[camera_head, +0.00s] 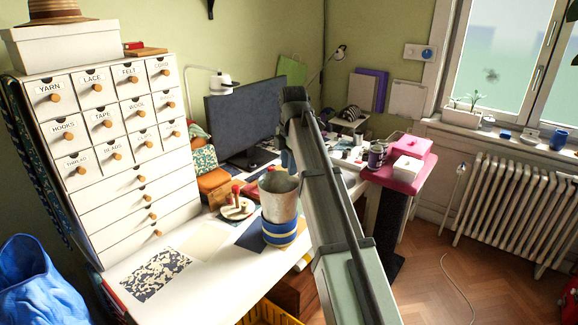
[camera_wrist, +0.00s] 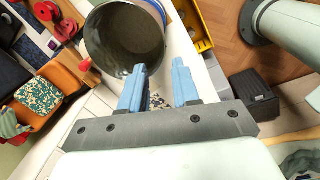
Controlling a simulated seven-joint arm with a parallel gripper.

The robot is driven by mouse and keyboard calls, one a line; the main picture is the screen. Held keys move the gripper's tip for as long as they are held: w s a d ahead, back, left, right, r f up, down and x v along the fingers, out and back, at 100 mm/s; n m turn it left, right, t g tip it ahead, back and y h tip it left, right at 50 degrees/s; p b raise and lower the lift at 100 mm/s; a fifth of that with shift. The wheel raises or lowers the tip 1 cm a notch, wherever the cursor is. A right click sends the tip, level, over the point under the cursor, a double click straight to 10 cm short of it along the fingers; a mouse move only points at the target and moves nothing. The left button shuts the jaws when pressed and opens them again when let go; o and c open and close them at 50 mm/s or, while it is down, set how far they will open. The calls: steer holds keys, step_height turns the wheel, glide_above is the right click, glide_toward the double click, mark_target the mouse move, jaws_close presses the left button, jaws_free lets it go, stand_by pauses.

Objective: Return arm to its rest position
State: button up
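My gripper (camera_wrist: 159,68) is open in the wrist view, with its two blue fingers apart and nothing seen between them. A grey metal pot (camera_wrist: 125,38) lies just beyond the left fingertip; I cannot tell if they touch. In the head view my arm reaches up through the middle of the picture, over the right part of the desk. The gripper (camera_head: 288,160) shows there only in part, mostly hidden by the arm.
A white drawer cabinet (camera_head: 120,150) stands on the desk at left. A monitor (camera_head: 241,120) stands behind the pot. A blue bag (camera_head: 40,285) is at lower left.

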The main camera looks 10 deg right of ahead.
steer(key=shift+d, duration=0.1)
steer(key=s+d+f+m+y, duration=0.1)
steer(key=d+f+m, duration=0.5)
steer(key=f+m, duration=0.45)
steer(key=s+f+m+g, duration=0.1)
steer(key=s+f, duration=0.4)
steer(key=f, duration=0.6)
steer(key=s+f+m+g, duration=0.15)
steer(key=s+f, duration=0.25)
steer(key=f, duration=0.7)
steer(key=s+f+m+g, duration=0.15)
steer(key=s+f, duration=0.35)
steer(key=f, duration=0.5)
steer(key=s+f+m+g, duration=0.1)
steer(key=s+f+m, duration=0.1)
steer(key=s+f, duration=0.6)
steer(key=s+f+m+g+h, duration=0.1)
steer(key=s+f+m, duration=0.2)
steer(key=s, duration=1.4)
steer(key=s+f+m+g, duration=0.1)
steer(key=s+f+m, duration=0.2)
steer(key=s+f, duration=0.9)
steer(key=shift+s+d+f+g, duration=0.2)
steer(key=shift+s+f+g, duration=0.1)
steer(key=shift+s+g, duration=0.1)
